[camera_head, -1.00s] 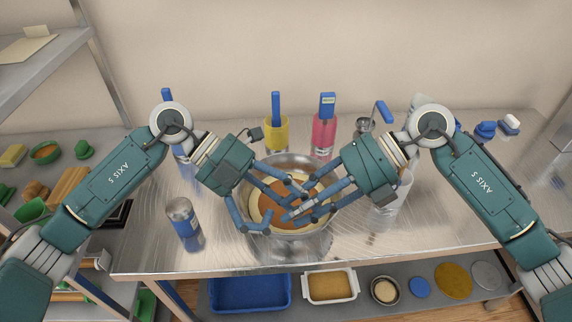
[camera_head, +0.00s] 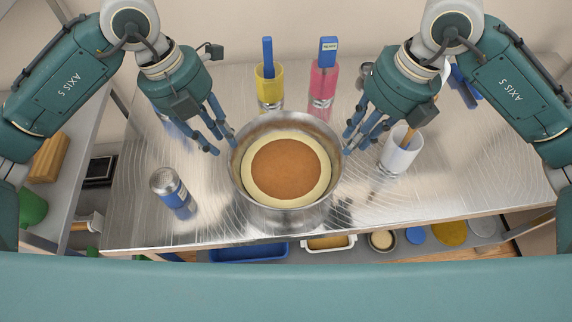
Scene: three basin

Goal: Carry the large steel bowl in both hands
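The large steel bowl (camera_head: 287,216) stands on the steel table near its front edge. Inside it shows a cream ring around a brown round surface. My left gripper (camera_head: 222,146) is open at the bowl's left, its blue fingers spread and pointing down near the rim. My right gripper (camera_head: 352,143) is open at the bowl's right, fingers pointing down close to the rim. Both look empty. I cannot tell whether any fingertip touches the bowl.
A blue-labelled can (camera_head: 172,192) stands left of the bowl. A yellow container (camera_head: 269,88) and a pink one (camera_head: 322,85) stand behind it. A white cup (camera_head: 399,152) holding a wooden handle stands to the right. A shelf below holds a blue tray (camera_head: 249,251) and several lids.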

